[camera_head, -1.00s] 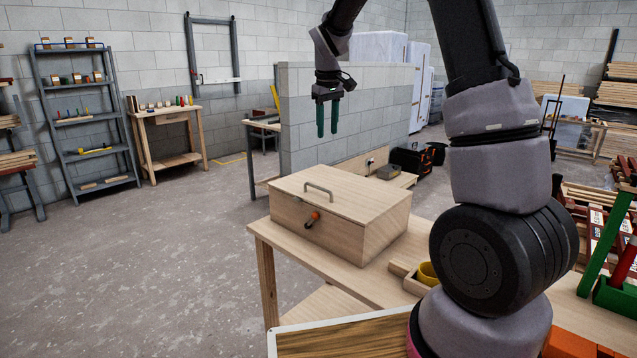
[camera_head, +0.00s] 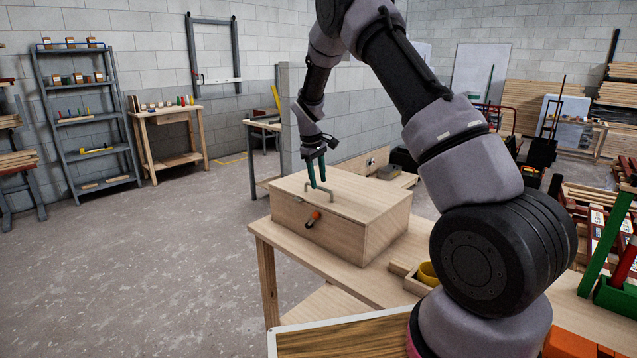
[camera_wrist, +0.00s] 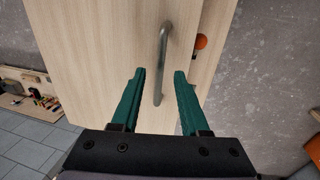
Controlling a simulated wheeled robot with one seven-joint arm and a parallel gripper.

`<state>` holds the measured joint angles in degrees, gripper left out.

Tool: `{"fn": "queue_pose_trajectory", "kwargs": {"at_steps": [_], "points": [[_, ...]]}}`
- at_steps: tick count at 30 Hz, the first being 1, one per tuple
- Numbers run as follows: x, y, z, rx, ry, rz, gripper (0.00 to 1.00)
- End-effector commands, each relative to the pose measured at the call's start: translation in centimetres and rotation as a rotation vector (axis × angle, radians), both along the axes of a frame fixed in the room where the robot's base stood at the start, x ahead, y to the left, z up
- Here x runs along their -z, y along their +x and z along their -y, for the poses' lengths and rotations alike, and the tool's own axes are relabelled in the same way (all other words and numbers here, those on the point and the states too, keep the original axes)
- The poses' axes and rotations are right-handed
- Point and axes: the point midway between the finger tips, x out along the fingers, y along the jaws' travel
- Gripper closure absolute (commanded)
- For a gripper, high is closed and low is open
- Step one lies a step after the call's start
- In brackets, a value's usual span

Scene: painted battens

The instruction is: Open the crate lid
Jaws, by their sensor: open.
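The wooden crate (camera_head: 318,226) stands on the table with its lid (camera_head: 355,194) down flat. A grey bar handle (camera_head: 324,195) is fixed on the lid near its front edge; it also shows in the wrist view (camera_wrist: 161,62). An orange-ended latch or knob (camera_head: 315,216) is on the crate's front face, partly seen in the wrist view (camera_wrist: 201,42). My gripper (camera_head: 318,187) is open, with its green fingers pointing down at the handle. In the wrist view the handle's near end lies between the two fingers (camera_wrist: 160,75). I cannot tell whether they touch it.
The crate's wooden table (camera_head: 375,285) also holds a small wooden tray with a yellow round item (camera_head: 428,273) at the right. A framed wooden panel (camera_head: 340,340) is at the front. A block wall (camera_head: 350,130) stands behind. The floor to the left is clear.

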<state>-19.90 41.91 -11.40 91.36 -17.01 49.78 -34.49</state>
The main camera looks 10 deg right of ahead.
Motion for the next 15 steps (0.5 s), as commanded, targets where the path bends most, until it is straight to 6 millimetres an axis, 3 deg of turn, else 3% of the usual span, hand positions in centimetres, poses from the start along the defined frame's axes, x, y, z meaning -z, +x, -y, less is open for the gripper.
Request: {"fn": "queue_pose_trajectory", "kwargs": {"at_steps": [5, 13, 14, 15], "points": [[1.31, 0.15, 0.25, 0.0, -0.001, 0.001, 0.55], [1.44, 0.17, 0.25, 0.001, 0.0, 0.0, 0.55], [1.44, 0.17, 0.25, 0.001, 0.0, 0.0, 0.59], [1.43, 0.17, 0.25, 0.001, 0.0, 0.0, 0.74]]}}
